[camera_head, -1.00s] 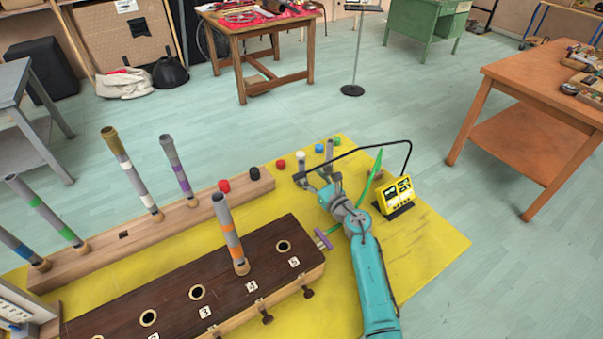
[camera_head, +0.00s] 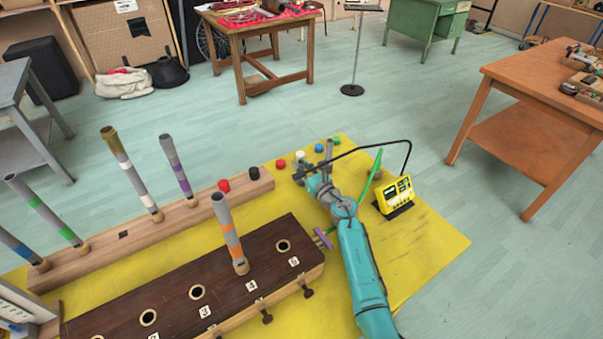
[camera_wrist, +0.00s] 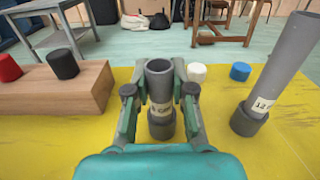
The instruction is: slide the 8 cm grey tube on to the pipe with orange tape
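The pipe with orange tape (camera_head: 231,238) stands upright in the dark wooden block (camera_head: 185,268), at the hole by number 4. In the wrist view a short grey tube (camera_wrist: 160,97) stands upright on the yellow mat. Its pale label is partly hidden and seems to start with 8. My gripper (camera_wrist: 160,88) has one finger on each side of this tube, with slim gaps visible, so it looks open around it. In the head view my gripper (camera_head: 310,177) hides most of this tube.
A taller grey tube marked 12 (camera_wrist: 276,75) stands close on the right. White (camera_wrist: 197,72) and blue (camera_wrist: 240,71) caps lie behind. Taped pipes stand on a wooden rail (camera_head: 190,212) at left. A yellow device (camera_head: 395,194) with a black cable is right of my arm.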

